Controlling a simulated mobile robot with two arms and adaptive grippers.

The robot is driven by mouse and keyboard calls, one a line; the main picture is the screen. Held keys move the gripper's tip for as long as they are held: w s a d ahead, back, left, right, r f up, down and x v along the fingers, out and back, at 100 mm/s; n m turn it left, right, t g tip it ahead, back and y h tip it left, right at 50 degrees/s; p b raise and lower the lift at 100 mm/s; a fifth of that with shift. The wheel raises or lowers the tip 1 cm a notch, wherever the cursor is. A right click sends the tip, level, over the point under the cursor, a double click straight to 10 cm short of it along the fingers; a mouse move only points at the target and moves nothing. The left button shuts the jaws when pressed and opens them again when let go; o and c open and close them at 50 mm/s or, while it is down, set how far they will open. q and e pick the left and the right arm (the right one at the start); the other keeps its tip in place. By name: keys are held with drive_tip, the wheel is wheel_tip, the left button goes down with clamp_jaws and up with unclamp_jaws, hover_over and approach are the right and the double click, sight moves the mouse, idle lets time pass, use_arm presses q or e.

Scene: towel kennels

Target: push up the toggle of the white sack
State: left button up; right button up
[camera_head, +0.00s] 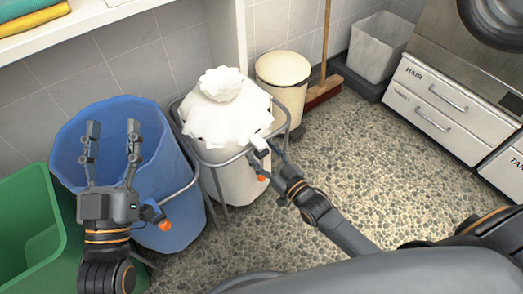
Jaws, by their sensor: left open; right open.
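The white sack (238,180) hangs upright in a metal frame stand (188,158). Its top is gathered into a ruffled knot (221,84), with a skirt of cloth spread below. I cannot make out a toggle on it. My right gripper (253,152) is at the sack's lower right front, by the frame's rim; it is small in view and partly turned away, and whether it touches is unclear. My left gripper (113,134) is open and empty, fingers pointing up, over the blue sack (173,210) left of the white one.
A green bin (35,200) stands at the far left. A cream bin (283,82), a broom (324,90) and a lined wastebasket (380,46) stand along the wall. White drawers (440,105) are at the right. A shelf with towels (30,18) is above left. The pebbled floor between is clear.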

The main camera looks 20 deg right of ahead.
drive_tip(key=v, duration=1.1)
drive_tip(key=shift+s, duration=0.2)
